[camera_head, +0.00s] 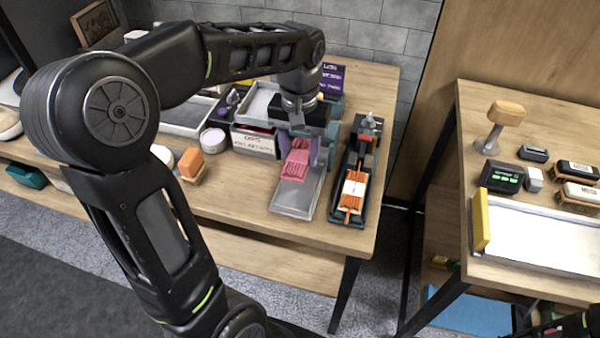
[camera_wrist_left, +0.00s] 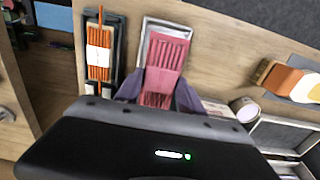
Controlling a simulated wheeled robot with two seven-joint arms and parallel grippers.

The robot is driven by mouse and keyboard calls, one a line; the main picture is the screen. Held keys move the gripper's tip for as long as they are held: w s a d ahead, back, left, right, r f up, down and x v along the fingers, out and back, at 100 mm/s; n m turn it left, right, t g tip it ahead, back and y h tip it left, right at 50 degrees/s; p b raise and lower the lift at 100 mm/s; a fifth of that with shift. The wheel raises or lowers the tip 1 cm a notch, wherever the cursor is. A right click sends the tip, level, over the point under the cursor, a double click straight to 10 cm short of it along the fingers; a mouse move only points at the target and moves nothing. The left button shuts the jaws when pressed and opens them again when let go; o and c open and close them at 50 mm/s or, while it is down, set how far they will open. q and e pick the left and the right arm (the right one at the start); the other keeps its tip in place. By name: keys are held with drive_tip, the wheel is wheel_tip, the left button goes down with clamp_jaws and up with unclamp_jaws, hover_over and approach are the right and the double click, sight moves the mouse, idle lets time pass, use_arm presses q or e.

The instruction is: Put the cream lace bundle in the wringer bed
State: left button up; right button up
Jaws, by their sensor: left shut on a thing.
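My left gripper (camera_head: 298,152) points down over a silver tray (camera_head: 296,203) near the table's right end. Its purple fingers stand on both sides of a pink-red lace bundle (camera_head: 294,168) and are shut on it. In the left wrist view the fingers (camera_wrist_left: 158,97) flank the bundle (camera_wrist_left: 167,50), which lies in or just above the tray. Right of the tray is a long dark device (camera_head: 349,220), perhaps the wringer. An orange lace bundle (camera_head: 351,203) with a cream band lies in it. I cannot make out a cream lace bundle.
An orange-and-white block (camera_head: 191,163), a round white-lidded jar (camera_head: 213,140) and a labelled box (camera_head: 254,143) stand to the left. A gap separates this table from the right one, which holds a white tray (camera_head: 550,238), a stamp-like tool (camera_head: 505,113) and several small blocks.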

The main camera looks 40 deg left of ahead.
use_arm(q)
drive_tip(key=shift+f, duration=1.35)
drive_tip(key=shift+f, duration=0.1)
wheel_tip(320, 180, down, 4)
drive_tip(key=shift+r, duration=0.25)
drive_tip(key=shift+f+b, duration=0.3)
drive_tip(key=shift+f, duration=0.25)
drive_tip(key=shift+f, duration=0.1)
